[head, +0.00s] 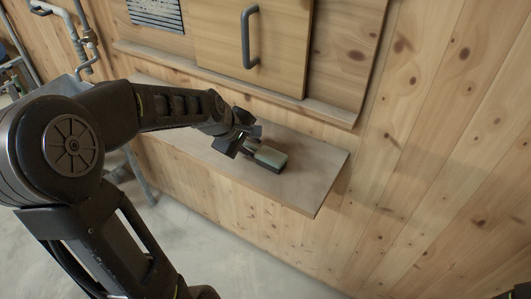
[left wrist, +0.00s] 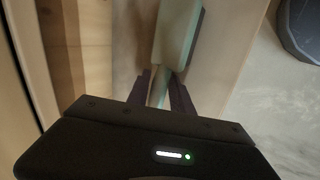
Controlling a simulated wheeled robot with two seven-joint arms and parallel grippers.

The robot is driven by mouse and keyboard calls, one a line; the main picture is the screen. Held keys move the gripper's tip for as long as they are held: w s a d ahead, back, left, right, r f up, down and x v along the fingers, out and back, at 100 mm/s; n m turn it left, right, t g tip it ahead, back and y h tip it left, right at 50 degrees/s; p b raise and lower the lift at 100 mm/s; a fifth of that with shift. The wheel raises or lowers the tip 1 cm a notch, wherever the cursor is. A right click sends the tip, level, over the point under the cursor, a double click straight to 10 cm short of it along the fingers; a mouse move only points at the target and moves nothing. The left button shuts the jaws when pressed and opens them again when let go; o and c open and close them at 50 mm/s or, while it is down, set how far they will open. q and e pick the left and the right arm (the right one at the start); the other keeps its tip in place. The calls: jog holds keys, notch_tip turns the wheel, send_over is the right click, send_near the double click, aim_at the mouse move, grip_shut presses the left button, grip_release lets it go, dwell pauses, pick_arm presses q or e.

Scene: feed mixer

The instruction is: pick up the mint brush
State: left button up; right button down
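The mint brush (head: 270,157) lies on the narrow wooden shelf, its block pale green on top with a dark underside. In the left wrist view the brush block (left wrist: 178,32) is just beyond my left fingertips, and its thin handle runs back between them. My left gripper (head: 249,146) is low over the shelf at the handle end of the brush. In the left wrist view its two dark fingers (left wrist: 161,84) flank the handle closely. I cannot tell whether they touch it.
The shelf (head: 318,180) is bare to the right of the brush. A wooden wall rises behind it, with a panel carrying a grey handle (head: 246,36) and a ledge (head: 240,82) above the shelf. The concrete floor lies below the shelf's front edge.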

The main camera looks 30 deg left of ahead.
dwell(0.6)
pick_arm(q)
grip_shut()
